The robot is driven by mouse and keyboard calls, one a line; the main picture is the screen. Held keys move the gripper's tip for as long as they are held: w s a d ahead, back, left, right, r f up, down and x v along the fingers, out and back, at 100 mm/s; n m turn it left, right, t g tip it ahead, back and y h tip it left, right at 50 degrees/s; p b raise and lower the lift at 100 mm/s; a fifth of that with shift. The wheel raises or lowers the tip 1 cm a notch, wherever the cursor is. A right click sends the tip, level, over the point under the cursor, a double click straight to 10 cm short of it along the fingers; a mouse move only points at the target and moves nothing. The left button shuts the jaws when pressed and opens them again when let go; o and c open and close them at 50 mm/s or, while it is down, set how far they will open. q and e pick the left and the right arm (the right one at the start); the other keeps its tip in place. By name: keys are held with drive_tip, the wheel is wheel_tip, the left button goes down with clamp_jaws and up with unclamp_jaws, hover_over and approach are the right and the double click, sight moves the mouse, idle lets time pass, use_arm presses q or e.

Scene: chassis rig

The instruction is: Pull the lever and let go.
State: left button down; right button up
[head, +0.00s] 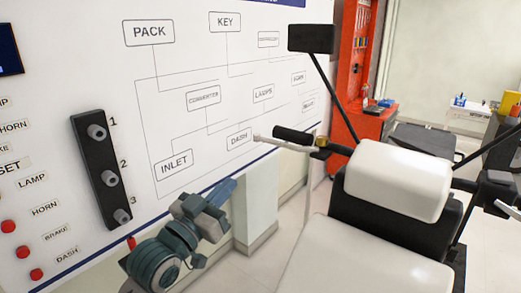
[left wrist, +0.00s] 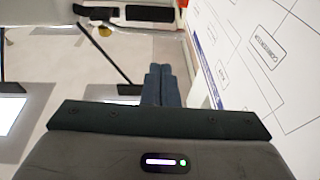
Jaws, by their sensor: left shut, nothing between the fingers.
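A pale grey lever (head: 283,146) sticks out to the left beside the black handlebar grip (head: 296,136) of the white-and-black vehicle. A second pale lever (head: 508,209) shows at the right edge of the head view, by the other handlebar end. My left gripper (head: 222,190) is below and left of the first lever, in front of the lower wall, and apart from it. Its fingers are closed together and empty, as the left wrist view (left wrist: 160,84) also shows. I cannot make out the lever clearly in the wrist view. My right gripper is not in view.
A white labelled panel (head: 225,65) fills the left, with a black three-knob strip (head: 100,170) and red buttons (head: 22,252). A black mirror (head: 311,38) stands on a stem above the handlebar. The white seat (head: 345,255) lies below. A red cabinet (head: 355,90) stands behind.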

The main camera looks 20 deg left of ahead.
use_arm(q)
drive_tip(key=shift+w, duration=0.1)
drive_tip(key=p, duration=0.5)
approach(265, 141)
drive_tip(key=x, duration=0.3)
drive_tip(key=d+x, duration=0.1)
drive_tip(key=x, duration=0.2)
drive_tip(key=shift+w, duration=0.15)
drive_tip(key=shift+w+d, duration=0.1)
drive_tip(key=shift+w, duration=0.05)
drive_tip(key=w+b, duration=0.2)
drive_tip(key=w, duration=0.2)
drive_tip(key=shift+f, duration=0.1)
drive_tip(key=shift+s+r, duration=0.15)
drive_tip(key=shift+r, duration=0.15)
drive_tip(key=shift+a, duration=0.2)
drive_tip(key=shift+r, duration=0.1)
